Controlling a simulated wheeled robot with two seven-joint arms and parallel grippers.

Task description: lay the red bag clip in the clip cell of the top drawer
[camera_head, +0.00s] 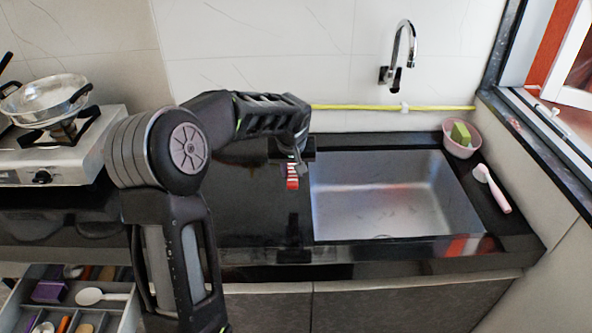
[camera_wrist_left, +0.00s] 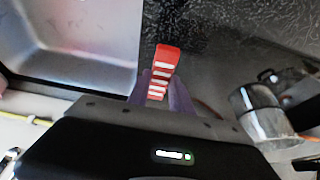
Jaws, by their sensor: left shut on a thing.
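The red bag clip (camera_head: 292,178) with white stripes hangs from my left gripper (camera_head: 292,163), above the black counter just left of the sink. In the left wrist view the clip (camera_wrist_left: 161,72) sits between the fingers of my left gripper (camera_wrist_left: 160,92), which is shut on it. The top drawer (camera_head: 66,299) is open at the lower left, with grey dividers and several items in its cells. My left arm covers its right part. I cannot tell which cell is the clip cell. My right gripper is not in view.
The steel sink (camera_head: 375,200) lies right of the clip. A stove (camera_head: 75,160) with a pan (camera_head: 45,98) stands at the left. A pink bowl (camera_head: 460,146) with a green sponge and a white-and-pink brush (camera_head: 492,187) sit at the right. The counter's front edge (camera_head: 280,255) is clear.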

